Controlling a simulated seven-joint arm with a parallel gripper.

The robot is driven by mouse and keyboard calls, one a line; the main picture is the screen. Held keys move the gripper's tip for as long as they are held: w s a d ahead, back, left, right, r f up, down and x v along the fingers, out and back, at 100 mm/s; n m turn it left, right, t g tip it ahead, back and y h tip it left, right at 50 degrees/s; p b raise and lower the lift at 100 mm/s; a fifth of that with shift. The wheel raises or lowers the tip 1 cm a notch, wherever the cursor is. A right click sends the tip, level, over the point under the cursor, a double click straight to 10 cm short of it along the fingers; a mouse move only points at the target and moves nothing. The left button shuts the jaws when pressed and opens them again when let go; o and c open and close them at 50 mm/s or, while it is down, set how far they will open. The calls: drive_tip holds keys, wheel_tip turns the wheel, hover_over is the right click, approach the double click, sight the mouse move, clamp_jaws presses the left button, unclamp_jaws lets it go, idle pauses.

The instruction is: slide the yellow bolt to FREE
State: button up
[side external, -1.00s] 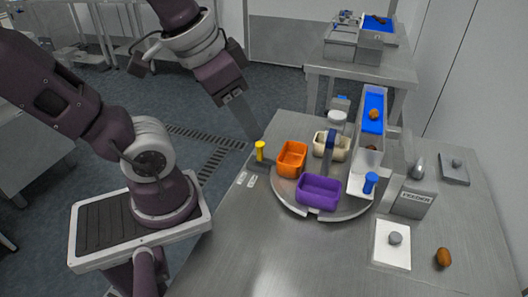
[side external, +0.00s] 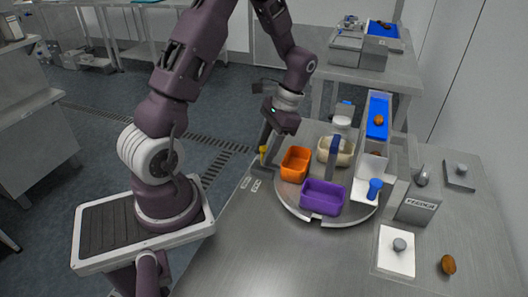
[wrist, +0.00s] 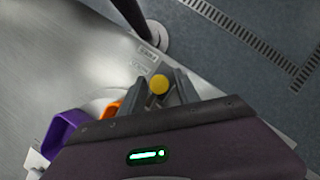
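The yellow bolt (side external: 263,152) stands upright at the table's left edge, beside the orange bin. In the wrist view its round yellow head (wrist: 159,84) sits between my two fingers. My gripper (side external: 265,142) is down at the bolt, and in the wrist view its fingers (wrist: 161,88) stand apart on either side of the head, with a small gap visible. Two small white labels (side external: 255,185) lie on the table in front of the bolt; they also show in the wrist view (wrist: 147,53), too small to read surely. The bolt's lower part is partly hidden.
A round turntable (side external: 330,220) carries an orange bin (side external: 296,165), a purple bin (side external: 322,198) and a cream bin (side external: 337,150), close right of my gripper. A blue chute (side external: 377,115) stands behind. The front-left table top is clear.

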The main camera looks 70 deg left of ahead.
drive_tip(key=shift+s+f, duration=0.15)
drive_tip(key=shift+f, duration=0.25)
drive_tip(key=shift+c, duration=0.5)
clamp_jaws()
